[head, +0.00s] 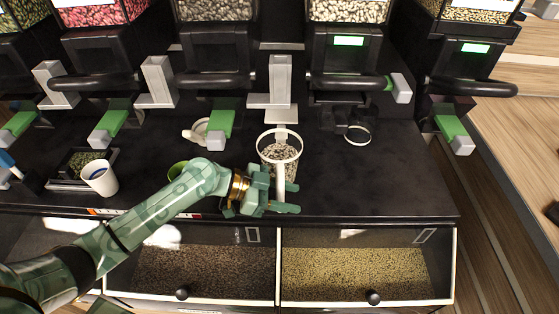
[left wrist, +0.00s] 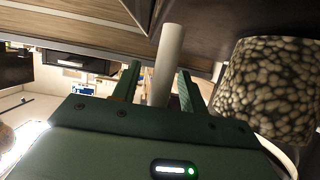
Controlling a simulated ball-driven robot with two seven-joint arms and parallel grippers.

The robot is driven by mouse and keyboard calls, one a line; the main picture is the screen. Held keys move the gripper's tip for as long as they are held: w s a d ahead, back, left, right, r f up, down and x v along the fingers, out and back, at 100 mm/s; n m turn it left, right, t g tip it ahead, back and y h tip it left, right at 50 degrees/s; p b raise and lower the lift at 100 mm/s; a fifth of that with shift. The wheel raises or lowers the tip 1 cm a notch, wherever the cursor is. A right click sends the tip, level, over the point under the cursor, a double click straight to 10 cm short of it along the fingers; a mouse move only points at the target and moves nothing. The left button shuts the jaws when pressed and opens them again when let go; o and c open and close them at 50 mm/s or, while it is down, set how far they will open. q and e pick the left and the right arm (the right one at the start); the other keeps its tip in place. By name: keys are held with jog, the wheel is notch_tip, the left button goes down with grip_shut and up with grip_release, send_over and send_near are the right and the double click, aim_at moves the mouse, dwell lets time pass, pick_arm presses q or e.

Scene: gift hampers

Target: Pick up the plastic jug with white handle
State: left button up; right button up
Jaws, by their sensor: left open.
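The plastic jug (head: 266,151) is clear, with a white rim, and is full of pale speckled beans. It stands on the dark counter, and its body fills the right of the left wrist view (left wrist: 268,85). Its white handle (head: 280,183) faces the counter's front edge; in the left wrist view the handle (left wrist: 168,55) shows as a white bar. My green left gripper (head: 282,194) is open at the handle, and in the left wrist view its fingers (left wrist: 158,75) lie on either side of the bar. I cannot tell whether they touch it. My right gripper is not in view.
A dispenser spout (head: 280,85) stands just behind the jug. A white cup (head: 99,177), a green cup (head: 178,170) and a white-handled container (head: 198,131) are to the left. A white ring (head: 357,133) lies at right. Bins (head: 372,234) run below the front edge.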

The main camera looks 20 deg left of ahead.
pick_arm(q)
grip_shut()
jog(key=shift+r, duration=0.1)
jog(key=shift+r, duration=0.1)
